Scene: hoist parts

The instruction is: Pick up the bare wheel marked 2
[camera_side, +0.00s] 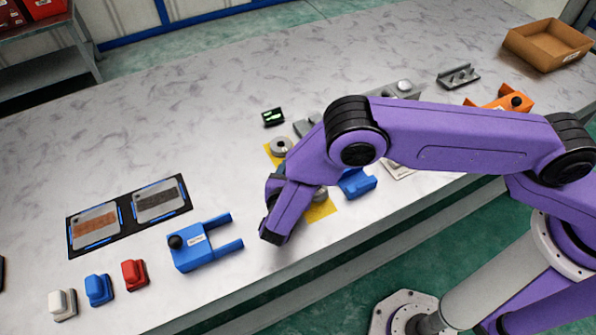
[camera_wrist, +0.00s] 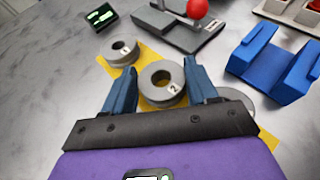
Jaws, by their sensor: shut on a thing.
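The grey wheel marked 2 (camera_wrist: 164,97) is between the two blue fingers of my gripper (camera_wrist: 161,82) in the wrist view. My gripper is shut on this wheel, one finger on each side. I cannot tell whether the wheel touches the yellow mat (camera_wrist: 153,52) or is lifted. A wheel marked 1 (camera_wrist: 121,53) lies just beyond, on the mat; it also shows in the side view (camera_side: 281,146). Another grey disc (camera_wrist: 240,99) is partly hidden behind the right finger.
A grey fixture with a red ball (camera_wrist: 197,9) stands beyond the wheels. A blue bracket (camera_wrist: 268,65) stands close on the right. A small display (camera_wrist: 100,16) is at the far left. A blue forked part (camera_side: 197,248) lies left of my arm.

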